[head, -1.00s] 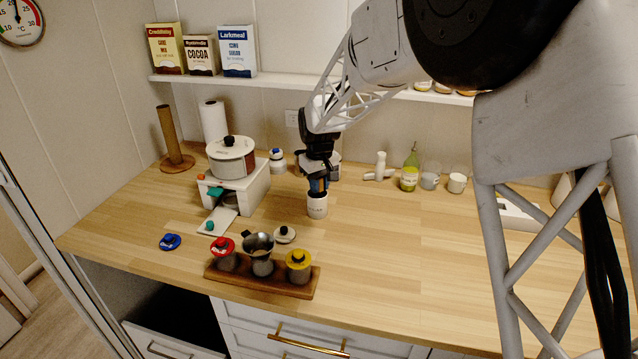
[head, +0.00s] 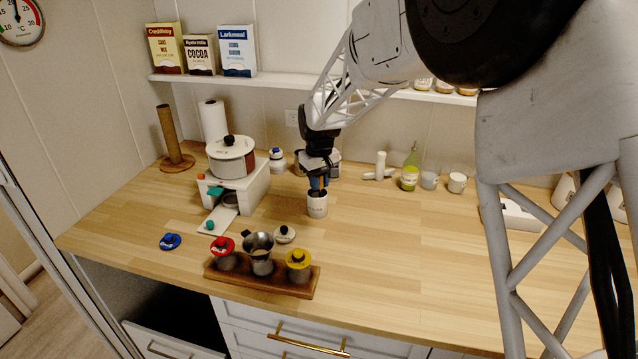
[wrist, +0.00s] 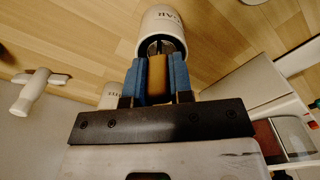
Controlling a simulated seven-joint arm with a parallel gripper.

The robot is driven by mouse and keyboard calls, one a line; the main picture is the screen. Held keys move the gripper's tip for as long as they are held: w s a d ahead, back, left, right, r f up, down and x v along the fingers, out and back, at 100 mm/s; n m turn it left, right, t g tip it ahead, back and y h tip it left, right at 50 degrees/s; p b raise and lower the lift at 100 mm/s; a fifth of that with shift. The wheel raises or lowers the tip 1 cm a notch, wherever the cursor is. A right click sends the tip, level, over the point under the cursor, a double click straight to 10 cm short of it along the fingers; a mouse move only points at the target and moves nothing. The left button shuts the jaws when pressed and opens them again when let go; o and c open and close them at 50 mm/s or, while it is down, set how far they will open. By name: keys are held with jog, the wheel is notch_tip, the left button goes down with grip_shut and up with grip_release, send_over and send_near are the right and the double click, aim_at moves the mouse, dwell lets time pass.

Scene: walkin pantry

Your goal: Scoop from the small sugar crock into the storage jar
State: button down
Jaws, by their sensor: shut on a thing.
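The small sugar crock (head: 317,207) is a white cup with dark lettering, standing open on the counter. It also shows in the wrist view (wrist: 163,22). My gripper (head: 319,183) is above the crock, its blue fingers shut on the tan handle of a scoop (wrist: 157,80). The scoop's dark end reaches into the crock's mouth; its bowl and any sugar are hidden. The likely storage jar (head: 262,267) is the middle grey one on a wooden tray, with a metal funnel (head: 258,244) in its mouth.
The wooden tray (head: 312,288) also holds a red-lidded jar (head: 226,261) and a yellow-lidded jar (head: 298,272). A pale lid (head: 284,234) and a blue lid (head: 170,241) lie on the counter. A pot (head: 231,158) stands on a white stand behind left.

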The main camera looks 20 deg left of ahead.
jog(key=shift+r, duration=3.35)
jog(key=s+a+m, duration=0.4)
jog(key=s, duration=0.9)
jog(key=s+a+r+m, duration=0.1)
jog(key=s+a+m, duration=0.4)
jog(key=s, duration=0.8)
jog(key=shift+r, duration=0.25)
jog(key=shift+s+d, duration=0.1)
